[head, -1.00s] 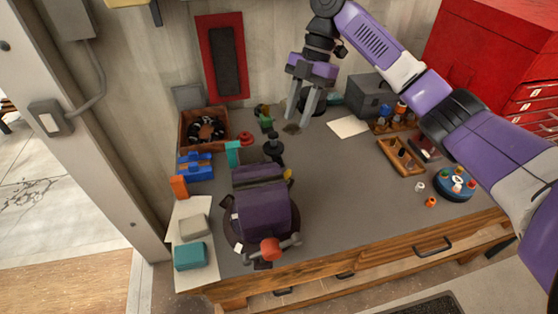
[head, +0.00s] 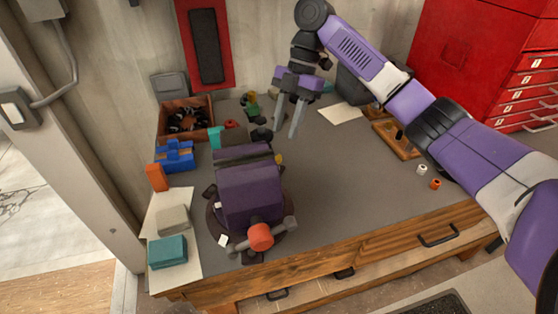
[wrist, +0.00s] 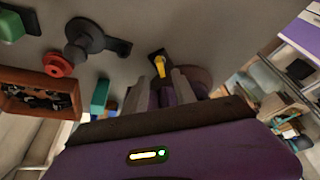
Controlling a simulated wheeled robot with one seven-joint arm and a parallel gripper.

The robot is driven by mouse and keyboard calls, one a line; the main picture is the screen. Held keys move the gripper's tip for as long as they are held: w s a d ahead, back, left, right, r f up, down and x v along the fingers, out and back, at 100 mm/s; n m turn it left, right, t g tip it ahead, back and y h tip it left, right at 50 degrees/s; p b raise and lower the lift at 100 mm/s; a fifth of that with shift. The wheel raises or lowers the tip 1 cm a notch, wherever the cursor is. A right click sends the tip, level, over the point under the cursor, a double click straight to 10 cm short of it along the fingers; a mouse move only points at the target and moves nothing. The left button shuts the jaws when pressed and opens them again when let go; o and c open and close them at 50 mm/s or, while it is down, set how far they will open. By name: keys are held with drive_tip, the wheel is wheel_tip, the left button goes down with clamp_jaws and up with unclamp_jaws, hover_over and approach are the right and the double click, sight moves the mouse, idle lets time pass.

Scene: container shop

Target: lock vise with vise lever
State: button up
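The purple vise (head: 250,192) stands on a round dark base at the front left of the grey bench. Its lever (head: 271,239), a grey bar with rounded ends through an orange-red hub (head: 261,237), is at the front of the vise and tilts up to the right. My gripper (head: 285,134) is above the bench behind the vise, pointing down, with its two grey fingers apart and nothing between them. The wrist view shows the fingers (wrist: 168,74) near a small yellow piece (wrist: 160,66); the lever does not show there.
A wooden bin (head: 185,121), a blue block (head: 174,157), an orange block (head: 156,178) and a teal block (head: 168,252) lie left of the vise. Small dark fittings (head: 252,106) stand behind it.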

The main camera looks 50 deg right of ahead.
sight(278, 156)
drive_tip(key=x, duration=0.7)
drive_tip(key=shift+a+f, duration=0.2)
drive_tip(key=shift+f, duration=0.1)
clamp_jaws()
